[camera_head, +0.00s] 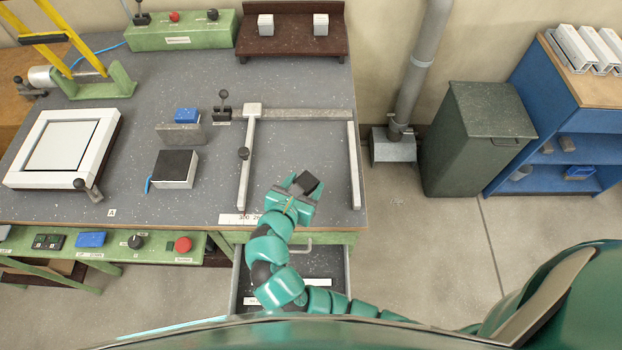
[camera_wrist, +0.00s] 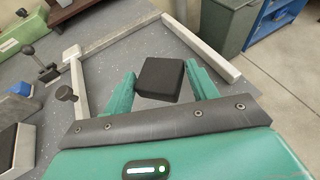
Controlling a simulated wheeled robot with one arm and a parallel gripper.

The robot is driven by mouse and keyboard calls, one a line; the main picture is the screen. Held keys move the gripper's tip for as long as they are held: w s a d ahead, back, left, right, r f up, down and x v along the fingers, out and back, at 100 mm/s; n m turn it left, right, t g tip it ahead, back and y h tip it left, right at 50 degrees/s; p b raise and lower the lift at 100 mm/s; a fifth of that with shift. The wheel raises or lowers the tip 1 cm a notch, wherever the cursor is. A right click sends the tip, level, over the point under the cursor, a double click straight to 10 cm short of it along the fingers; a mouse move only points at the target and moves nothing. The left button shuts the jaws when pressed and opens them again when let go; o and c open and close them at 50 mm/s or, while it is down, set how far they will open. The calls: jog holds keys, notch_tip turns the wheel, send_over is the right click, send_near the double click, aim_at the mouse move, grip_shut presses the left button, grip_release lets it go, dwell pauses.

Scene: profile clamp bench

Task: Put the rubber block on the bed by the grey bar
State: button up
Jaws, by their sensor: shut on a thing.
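The black rubber block (camera_head: 307,182) is between the fingers of my gripper (camera_head: 297,188), at the front of the bench. In the wrist view the block (camera_wrist: 160,79) shows between the two green fingertips (camera_wrist: 160,92), and my gripper is shut on it. The grey bar (camera_head: 246,160) runs front to back to the left of my gripper, with a dark knob on its side. A light rail (camera_head: 354,165) stands to the right. The grey bed (camera_head: 310,143) between the bar and the rail is bare apart from my gripper over its front part.
A back rail (camera_head: 305,115) closes the far side. A metal block with a dark top (camera_head: 176,168) and a blue-topped block (camera_head: 181,134) stand left of the bar. A white frame (camera_head: 62,148) lies farther left. An open drawer (camera_head: 318,268) juts out below the front edge.

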aim_at(310, 177)
jog(key=w+f, duration=0.1)
jog(key=w, duration=0.1)
jog(key=w+d+f+p, duration=0.1)
jog(key=f, duration=0.1)
jog(key=w+f+p, duration=0.1)
jog(key=w+f, duration=0.1)
jog(key=shift+w+d+f, duration=0.15)
jog(key=shift+w+d, duration=0.1)
jog(key=shift+w, duration=0.1)
jog(key=shift+w+d+f+p, duration=0.1)
jog(key=shift+w+f+p, duration=0.15)
jog(key=shift+f, duration=0.25)
jog(key=shift+w+d+f+p, duration=0.1)
jog(key=shift+w+f, duration=0.25)
jog(key=shift+f, duration=1.5)
jog(key=shift+f, duration=0.15)
jog(key=o, duration=1)
jog(key=shift+r, duration=0.2)
jog(key=shift+s+a, duration=0.25)
jog(key=shift+s, duration=0.05)
jog(key=b+v, duration=0.3)
jog(key=v, duration=0.8)
jog(key=shift+s+r+b, duration=0.15)
jog(key=shift+r+b, duration=0.1)
jog(key=shift+b, duration=0.1)
